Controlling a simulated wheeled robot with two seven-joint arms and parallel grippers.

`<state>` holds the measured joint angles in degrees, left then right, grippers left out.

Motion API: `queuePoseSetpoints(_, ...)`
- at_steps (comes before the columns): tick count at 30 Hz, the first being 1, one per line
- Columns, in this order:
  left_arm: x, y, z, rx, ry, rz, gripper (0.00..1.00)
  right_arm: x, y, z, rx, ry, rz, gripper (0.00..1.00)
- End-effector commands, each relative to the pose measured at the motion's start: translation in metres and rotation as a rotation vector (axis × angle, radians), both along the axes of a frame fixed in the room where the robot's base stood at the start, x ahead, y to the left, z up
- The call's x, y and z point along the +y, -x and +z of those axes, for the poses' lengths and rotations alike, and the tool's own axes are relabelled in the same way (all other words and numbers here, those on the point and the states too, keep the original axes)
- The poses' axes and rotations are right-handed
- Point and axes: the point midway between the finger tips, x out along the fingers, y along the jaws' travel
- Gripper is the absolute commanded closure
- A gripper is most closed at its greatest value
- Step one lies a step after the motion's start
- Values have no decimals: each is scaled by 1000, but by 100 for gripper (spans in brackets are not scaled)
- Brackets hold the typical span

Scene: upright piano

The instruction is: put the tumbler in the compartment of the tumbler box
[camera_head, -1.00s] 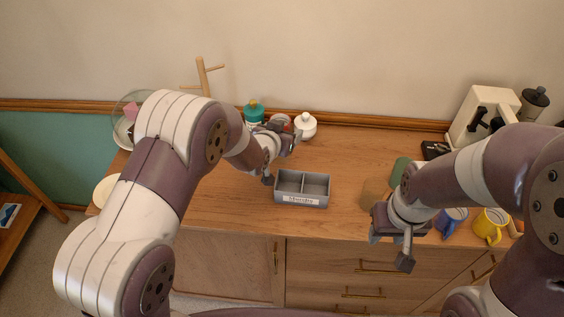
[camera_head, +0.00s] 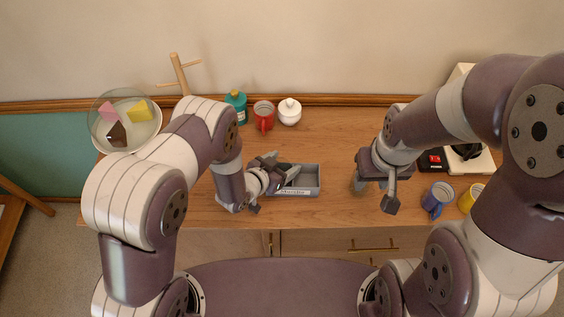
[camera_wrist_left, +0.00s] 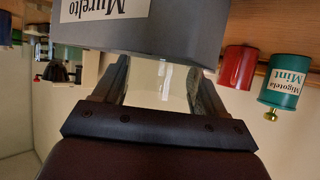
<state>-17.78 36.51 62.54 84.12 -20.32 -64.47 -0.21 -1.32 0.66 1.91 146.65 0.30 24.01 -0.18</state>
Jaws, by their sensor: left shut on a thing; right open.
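The grey tumbler box (camera_head: 308,180) with its white label stands on the wooden counter, and its wall fills the top of the left wrist view (camera_wrist_left: 190,30). My left gripper (camera_head: 275,183) is at the box's left part and covers that compartment. In the left wrist view, its fingers (camera_wrist_left: 158,85) are shut on a clear, see-through thing, likely the tumbler (camera_wrist_left: 165,82), close to the box wall. I cannot tell whether the tumbler is inside the compartment. The right part of the box looks empty. My right gripper (camera_head: 376,192) is open, to the right of the box.
A teal canister (camera_head: 237,107), red mug (camera_head: 263,114) and white lidded pot (camera_head: 289,111) stand behind the box. A glass bowl with sponges (camera_head: 126,118) is at left. Blue (camera_head: 436,199) and yellow mugs (camera_head: 470,197) are at right. The counter between box and pot is clear.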

Motion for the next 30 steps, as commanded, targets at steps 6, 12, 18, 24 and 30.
queuePoseSetpoints(6,0,0,-3,1,-1,0,66,0,0,-3,0,0,0,57)
queuePoseSetpoints(12,0,0,-5,3,-1,0,3,0,0,-5,0,0,0,57)
queuePoseSetpoints(18,0,0,-4,2,-1,0,3,0,0,-4,0,0,0,57)
queuePoseSetpoints(24,3,3,2,2,-1,1,3,0,0,-1,0,0,0,57)
queuePoseSetpoints(30,26,30,20,2,-1,4,3,0,0,-11,0,0,0,57)
